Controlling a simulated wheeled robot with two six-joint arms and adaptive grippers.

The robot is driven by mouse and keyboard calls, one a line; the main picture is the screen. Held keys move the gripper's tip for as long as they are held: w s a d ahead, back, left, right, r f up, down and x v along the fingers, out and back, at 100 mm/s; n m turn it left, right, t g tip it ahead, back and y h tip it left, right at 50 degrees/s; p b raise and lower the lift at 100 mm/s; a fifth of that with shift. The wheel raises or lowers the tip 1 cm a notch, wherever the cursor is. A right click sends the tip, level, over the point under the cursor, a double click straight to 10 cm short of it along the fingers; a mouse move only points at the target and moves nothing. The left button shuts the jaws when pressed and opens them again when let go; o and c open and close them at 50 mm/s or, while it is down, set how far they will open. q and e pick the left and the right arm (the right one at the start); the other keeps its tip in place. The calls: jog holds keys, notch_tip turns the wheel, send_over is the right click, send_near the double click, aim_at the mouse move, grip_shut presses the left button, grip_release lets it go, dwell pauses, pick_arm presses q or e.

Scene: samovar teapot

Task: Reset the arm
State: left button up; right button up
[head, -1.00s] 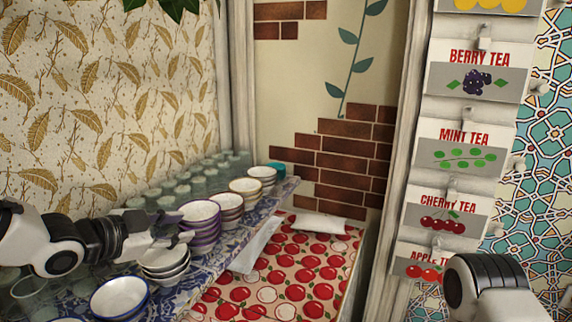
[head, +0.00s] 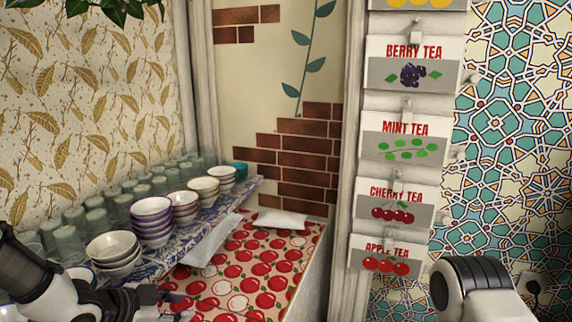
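My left arm comes in from the lower left. My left gripper (head: 180,304) is low in the head view, over the front of the cherry-patterned surface (head: 250,270). Its dark fingers look spread apart with nothing between them. It is in front of and to the right of a stack of white bowls (head: 115,250), apart from it. A link of my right arm shows at the lower right. My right gripper is out of view.
A blue-patterned shelf (head: 190,234) bears bowl stacks, including purple-striped bowls (head: 152,222), and rows of glasses (head: 95,218). White packets (head: 280,220) lie on the cherry-patterned surface. Tea holders such as mint tea (head: 405,142) hang on a post at right.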

pick_arm(q)
jog(key=s+f+n+g+y+b, duration=0.1)
jog(key=s+f+n+g, duration=0.1)
jog(key=s+f, duration=0.6)
jog(key=s+d+f+n+g+b, duration=0.15)
jog(key=s+f, duration=0.25)
jog(key=f, duration=0.8)
jog(key=s+f+n+g+y+b, duration=0.1)
jog(key=s+f+g+b, duration=0.3)
jog(key=f, duration=0.6)
jog(key=s+a+f+n+y, duration=0.2)
jog(key=s+f+n, duration=0.1)
jog(key=s, duration=0.4)
jog(key=s+a+f+n+y+p, duration=0.1)
jog(key=s+a+f+n+y, duration=0.1)
jog(key=s+n, duration=0.3)
jog(key=shift+s+a+f+g, duration=0.45)
jog(key=shift+s+a+f, duration=0.1)
jog(key=shift+s, duration=0.5)
